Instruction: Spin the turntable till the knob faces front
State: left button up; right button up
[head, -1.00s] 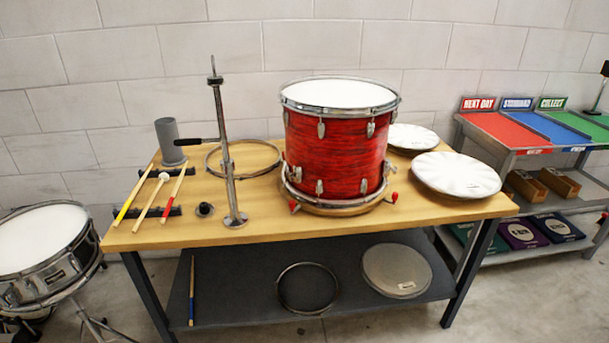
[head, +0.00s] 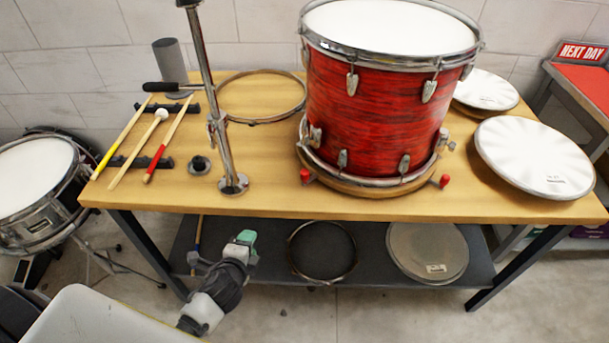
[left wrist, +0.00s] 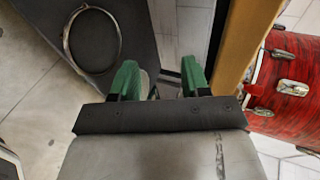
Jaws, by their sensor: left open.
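The red drum (head: 380,112) stands upright on a round wooden turntable (head: 378,184) on the bench, right of the middle. Two red knobs show at the turntable's rim: one at the front left (head: 307,176) and one at the front right (head: 444,181). The drum also shows at the right of the left wrist view (left wrist: 285,90). My left gripper (head: 243,240) is below and in front of the bench's front edge, well away from the turntable. Its green fingers (left wrist: 160,78) are apart with nothing between them. My right gripper is in neither view.
A metal stand (head: 208,110) rises from the bench left of the drum. Drumsticks (head: 166,142), a hoop (head: 262,119) and white drumheads (head: 533,157) lie on the bench. The lower shelf (head: 372,262) holds another hoop (head: 322,252). A snare drum (head: 35,178) stands at left.

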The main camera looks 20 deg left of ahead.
pick_arm(q)
jog(key=w+r+m+t, duration=0.1)
jog(key=r, duration=0.3)
jog(key=w+r+m+t, duration=0.1)
jog(key=r+m, duration=0.1)
jog(key=r, duration=0.2)
jog(key=w+r+m+t, duration=0.1)
jog(key=r, duration=0.3)
jog(key=shift+d+m, duration=0.1)
jog(key=shift+m, duration=0.2)
jog(key=m+h, duration=1)
jog(key=m, duration=1.1)
send_near(302, 175)
jog(key=p+x, duration=0.1)
jog(key=x, duration=1)
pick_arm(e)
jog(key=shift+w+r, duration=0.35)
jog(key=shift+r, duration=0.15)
pick_arm(q)
grip_shut()
